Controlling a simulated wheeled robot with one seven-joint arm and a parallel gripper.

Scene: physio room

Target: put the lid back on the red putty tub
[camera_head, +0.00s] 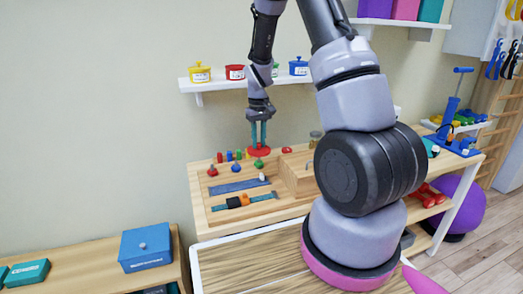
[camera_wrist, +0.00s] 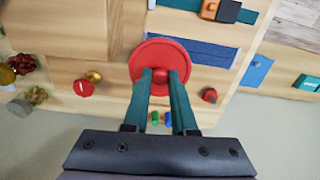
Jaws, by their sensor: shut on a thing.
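The red lid (camera_head: 259,151) is a round disc with a knob, low over the wooden table; I cannot tell whether it touches the top. In the wrist view the lid (camera_wrist: 146,57) fills the middle. My gripper (camera_head: 259,140) points down with its teal fingers shut on the lid's knob, and the fingers (camera_wrist: 173,78) also show in the wrist view. The red putty tub (camera_head: 235,73) stands on the white wall shelf, between the yellow and green tubs, with no knob showing on top.
The shelf (camera_head: 215,86) also bears a yellow tub (camera_head: 200,73), a blue tub (camera_head: 298,67) and a green one partly hidden by my arm. Pegs, straps and a wooden block (camera_head: 296,175) crowd the table. A blue box (camera_head: 146,248) sits lower left.

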